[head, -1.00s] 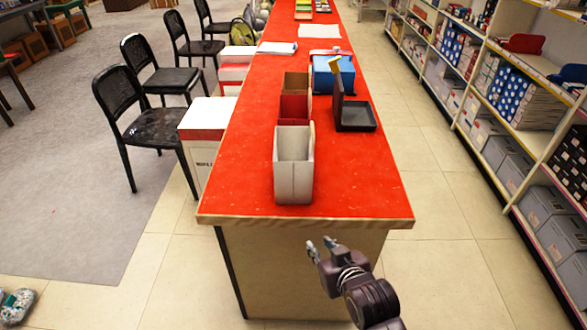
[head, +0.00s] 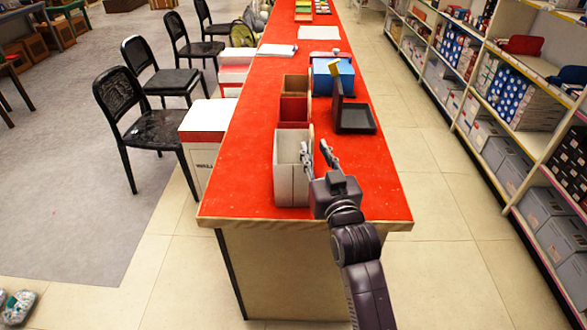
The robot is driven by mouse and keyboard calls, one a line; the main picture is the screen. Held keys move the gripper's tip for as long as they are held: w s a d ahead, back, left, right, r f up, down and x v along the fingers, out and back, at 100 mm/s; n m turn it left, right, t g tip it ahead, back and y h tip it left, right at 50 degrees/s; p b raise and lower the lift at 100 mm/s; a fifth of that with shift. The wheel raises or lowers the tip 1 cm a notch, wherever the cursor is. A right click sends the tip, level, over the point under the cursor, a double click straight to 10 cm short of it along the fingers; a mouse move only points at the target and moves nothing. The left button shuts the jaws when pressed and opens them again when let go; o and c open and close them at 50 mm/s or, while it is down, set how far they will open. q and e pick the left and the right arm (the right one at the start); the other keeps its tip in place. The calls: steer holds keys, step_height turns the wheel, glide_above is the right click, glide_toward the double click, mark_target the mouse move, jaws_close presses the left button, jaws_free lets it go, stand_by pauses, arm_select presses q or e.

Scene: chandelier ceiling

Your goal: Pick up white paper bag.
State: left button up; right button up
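The white paper bag (head: 291,178) stands upright and open-topped at the near end of the red counter (head: 250,191). My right gripper (head: 319,151) is over the counter at the bag's right side, with its two fingers apart and pointing away from me. The left finger is close to the bag's right edge; I cannot tell whether it touches. Nothing shows between the fingers. My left gripper is not in the head view.
Behind the bag stand a red bag (head: 294,108) and a brown bag (head: 295,84). A dark open box (head: 354,119) and a blue box (head: 333,76) are to the right. Black chairs (head: 157,127) line the left side; stocked shelves (head: 520,110) line the right. The counter's near right corner is mostly bare.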

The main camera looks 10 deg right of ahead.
steer(key=shift+w+d, duration=0.1)
steer(key=shift+w, duration=1.3)
steer(key=shift+c, duration=0.2)
jaws_close()
steer(key=shift+r, duration=0.15)
